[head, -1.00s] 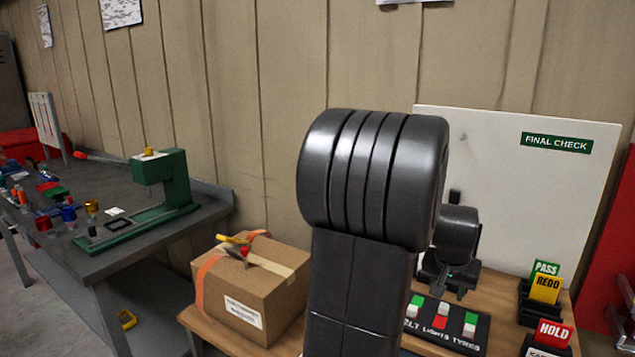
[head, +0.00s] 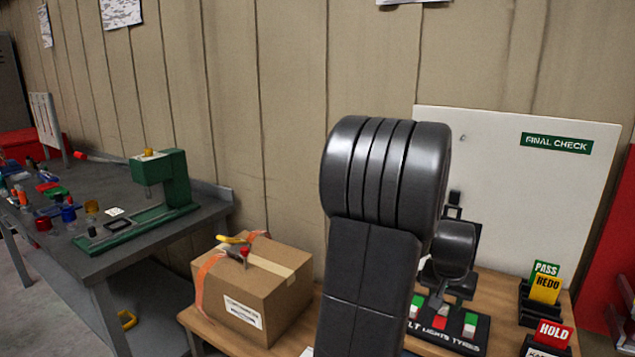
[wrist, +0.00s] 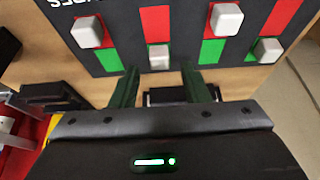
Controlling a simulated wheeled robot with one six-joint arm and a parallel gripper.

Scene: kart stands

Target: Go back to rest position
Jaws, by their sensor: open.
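My gripper (wrist: 168,82) shows in the wrist view with its two dark green fingers apart and nothing between them. It is over the wooden bench, close to the edge of the dark switch panel (wrist: 118,58). The panel has white knobs on red and green fields. In the head view my arm stands in front of the bench and hides part of the panel (head: 450,335); the gripper's fingertips are hard to make out there.
A cardboard box (head: 255,300) with tools on top stands left of my arm. A white FINAL CHECK board (head: 560,190) stands behind the bench. PASS (head: 546,268), REDO (head: 545,289) and HOLD (head: 553,333) cards stand at the right. A grey workbench with a green press (head: 175,180) is at the left.

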